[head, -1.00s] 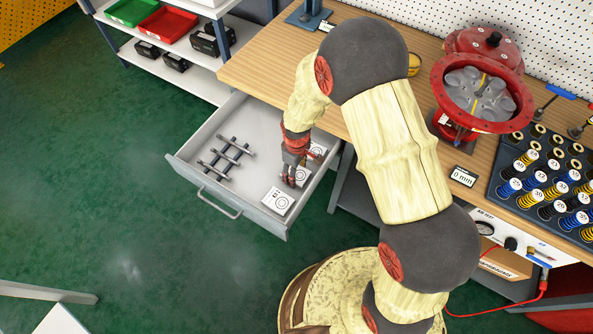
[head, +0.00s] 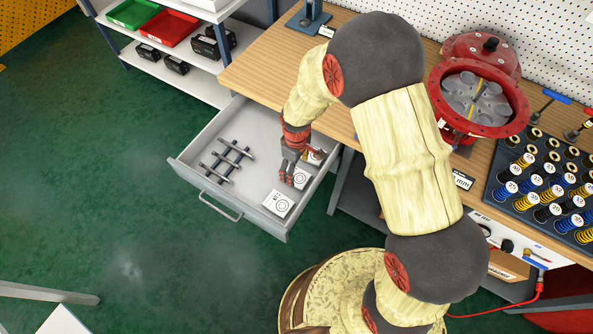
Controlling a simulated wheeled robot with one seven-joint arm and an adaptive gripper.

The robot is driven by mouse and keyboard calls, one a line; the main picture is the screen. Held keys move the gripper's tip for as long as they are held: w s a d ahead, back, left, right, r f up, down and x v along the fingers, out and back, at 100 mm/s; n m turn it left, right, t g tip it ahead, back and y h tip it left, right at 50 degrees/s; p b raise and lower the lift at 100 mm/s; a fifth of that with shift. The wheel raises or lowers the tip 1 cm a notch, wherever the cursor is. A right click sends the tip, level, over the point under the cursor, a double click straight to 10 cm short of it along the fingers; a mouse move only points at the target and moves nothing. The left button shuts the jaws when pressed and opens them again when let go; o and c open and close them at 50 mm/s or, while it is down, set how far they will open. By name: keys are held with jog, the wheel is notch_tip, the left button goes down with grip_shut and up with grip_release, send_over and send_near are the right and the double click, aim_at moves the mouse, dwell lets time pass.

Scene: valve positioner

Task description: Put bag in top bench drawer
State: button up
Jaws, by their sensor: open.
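The top bench drawer (head: 247,172) is pulled out from the wooden bench (head: 262,62). My gripper (head: 288,176) points down into the drawer's right part, close to the small white packets inside. One white packet (head: 278,203) with a printed ring lies near the drawer's front right corner. Another white packet (head: 301,178) lies beside my fingers, and a third (head: 314,156) is partly hidden behind the gripper. My gripper is open. I cannot tell which of these packets is the bag, or whether the fingers touch one.
Dark rods with light crosspieces (head: 226,160) lie in the drawer's left part. A red valve body (head: 478,95) and a rack of springs (head: 545,185) stand on the bench. A shelf with green (head: 133,12) and red (head: 169,27) trays stands at upper left. Green floor is open at left.

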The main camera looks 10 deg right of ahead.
notch_tip(320, 180, up, 8)
jog(key=p, duration=0.2)
notch_tip(320, 180, up, 8)
jog(key=m+t, duration=0.1)
jog(key=m, duration=0.1)
send_over(297, 176)
jog(key=d, duration=0.2)
jog(key=s+d+r+m+t, duration=0.1)
jog(key=s+d+r, duration=0.1)
jog(key=r, duration=0.4)
jog(key=s+d+r+m+t, duration=0.1)
jog(key=s+d+r+m, duration=0.15)
jog(key=r, duration=0.45)
jog(key=s+d+r+m+t, duration=0.1)
jog(key=s+d+r+m, duration=0.1)
jog(key=s+r, duration=0.3)
jog(key=s+d+r+m+t, duration=0.1)
jog(key=s+d+r+m, duration=0.2)
jog(key=s+r, duration=0.3)
jog(key=s+d, duration=0.1)
jog(key=s, duration=0.2)
jog(key=shift+s+d+t, duration=0.2)
jog(key=shift+s+t, duration=0.1)
jog(key=shift+s, duration=0.05)
jog(key=shift+a, duration=0.1)
